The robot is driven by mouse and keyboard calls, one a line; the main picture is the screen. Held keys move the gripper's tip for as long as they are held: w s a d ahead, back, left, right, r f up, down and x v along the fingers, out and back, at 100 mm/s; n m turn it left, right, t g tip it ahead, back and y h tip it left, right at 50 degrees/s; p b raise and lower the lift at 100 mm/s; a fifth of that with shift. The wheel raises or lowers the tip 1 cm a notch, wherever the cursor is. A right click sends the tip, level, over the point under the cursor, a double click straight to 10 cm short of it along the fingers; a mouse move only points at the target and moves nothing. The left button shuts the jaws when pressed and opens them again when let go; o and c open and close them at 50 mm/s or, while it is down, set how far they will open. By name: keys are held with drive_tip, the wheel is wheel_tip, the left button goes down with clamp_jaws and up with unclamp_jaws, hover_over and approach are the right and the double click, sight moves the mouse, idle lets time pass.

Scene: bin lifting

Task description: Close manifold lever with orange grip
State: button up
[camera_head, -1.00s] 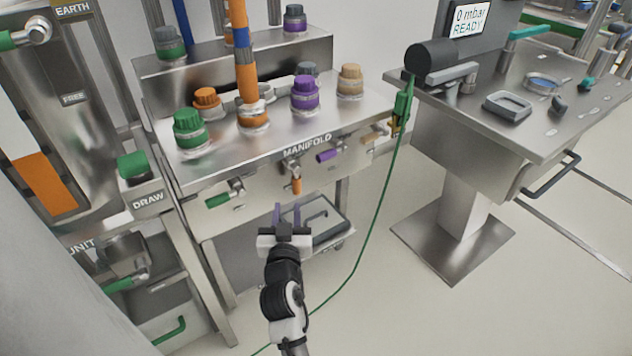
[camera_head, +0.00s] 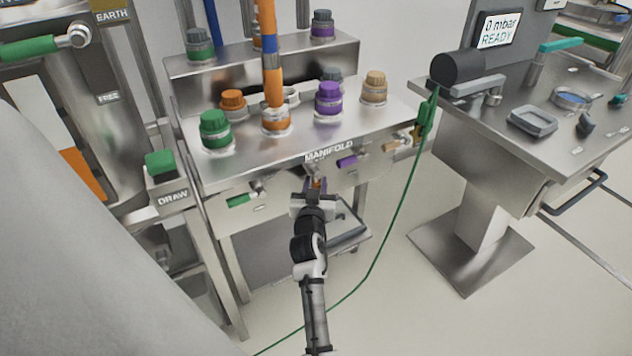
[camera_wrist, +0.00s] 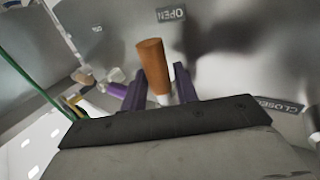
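The manifold lever's orange grip (camera_wrist: 152,66) stands between the two purple fingers of my gripper (camera_wrist: 160,88) in the wrist view. The fingers are apart, with a visible gap on the right side of the grip. In the head view my gripper (camera_head: 315,187) is at the manifold's front panel, below the MANIFOLD label, and covers most of the lever. The wrist view shows an OPEN label (camera_wrist: 171,14) above the grip and a CLOSED label (camera_wrist: 279,105) to the right.
A green-grip lever (camera_head: 239,200) is left of my gripper and a purple-grip lever (camera_head: 347,161) is to its right. A green cable (camera_head: 392,215) hangs at the manifold's right end. A console table (camera_head: 500,140) stands at the right.

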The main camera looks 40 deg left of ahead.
drive_tip(key=shift+w+a, duration=0.15)
drive_tip(key=shift+w, duration=0.1)
clamp_jaws()
drive_tip(key=shift+s+m, duration=0.1)
drive_tip(key=shift+m, duration=0.2)
drive_tip(key=shift+s+a+r+m+g+h+p, duration=0.2)
drive_tip(key=shift+s+m+g+p, duration=0.25)
drive_tip(key=shift+m+g+p, duration=0.85)
drive_tip(key=shift+s+a+r+m+g+h+p, duration=0.2)
drive_tip(key=shift+s+r+m+g+p, duration=0.45)
drive_tip(key=shift+p, duration=1.1)
drive_tip(key=shift+s+a+f+m+g+h+p, duration=0.1)
drive_tip(key=shift+s+a+m+g+p, duration=0.15)
drive_tip(key=shift+m+g+p, duration=1)
drive_tip(key=shift+s+p, duration=0.1)
drive_tip(key=shift+p, duration=0.2)
